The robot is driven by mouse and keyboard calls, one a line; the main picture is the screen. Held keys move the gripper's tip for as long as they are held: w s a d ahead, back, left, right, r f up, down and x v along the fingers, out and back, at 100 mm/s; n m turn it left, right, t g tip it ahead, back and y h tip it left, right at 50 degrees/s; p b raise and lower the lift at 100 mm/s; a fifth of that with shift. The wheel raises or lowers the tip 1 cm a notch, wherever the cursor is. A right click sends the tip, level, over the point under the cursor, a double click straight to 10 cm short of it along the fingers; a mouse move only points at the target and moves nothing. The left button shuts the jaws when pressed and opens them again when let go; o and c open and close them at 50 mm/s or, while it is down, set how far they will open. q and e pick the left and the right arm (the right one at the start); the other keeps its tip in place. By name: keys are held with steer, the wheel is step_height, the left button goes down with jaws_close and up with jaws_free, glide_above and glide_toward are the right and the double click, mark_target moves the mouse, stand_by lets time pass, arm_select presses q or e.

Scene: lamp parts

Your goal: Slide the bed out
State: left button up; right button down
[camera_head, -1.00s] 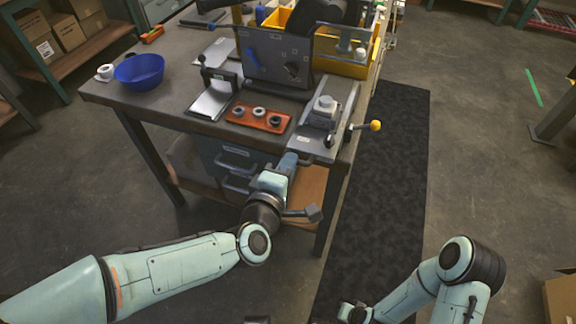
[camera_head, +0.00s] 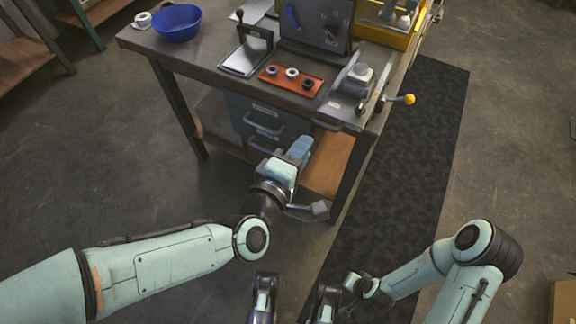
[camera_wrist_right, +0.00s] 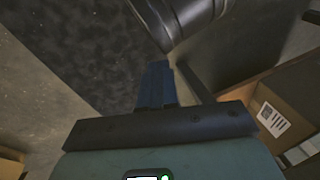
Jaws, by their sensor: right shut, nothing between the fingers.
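The metal slide that looks like the bed (camera_head: 345,108) lies at the front right corner of the workbench, with a grey block (camera_head: 357,78) on it. A small dark handle (camera_head: 326,125) sticks out at its front. My left gripper (camera_head: 301,148) is below and left of this handle in the head view, apart from it. Its fingers are seen from behind, so I cannot tell whether they are open. My right gripper (camera_wrist_right: 155,84) is shut and empty in the right wrist view, over the floor. The right arm is at lower right in the head view.
A lever with a yellow knob (camera_head: 408,99) juts out right of the bed. An orange tray (camera_head: 291,80) with three rings and a blue bowl (camera_head: 177,22) stand on the workbench (camera_head: 205,55). Drawers (camera_head: 262,120) are underneath. A dark mat (camera_head: 405,180) covers the floor at right.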

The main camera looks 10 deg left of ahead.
arm_select(q)
steer(key=b+v, duration=0.1)
steer(key=v, duration=0.5)
steer(key=shift+b, duration=0.35)
arm_select(e)
steer(key=shift+w+d+f+t+h, duration=0.2)
steer(key=shift+w+d+f, duration=0.15)
steer(key=shift+w, duration=0.25)
steer(key=shift+w+d+f+t+h, duration=0.1)
steer(key=shift+w+d+f+t, duration=0.15)
steer(key=shift+w+f, duration=0.25)
steer(key=shift+r, duration=0.1)
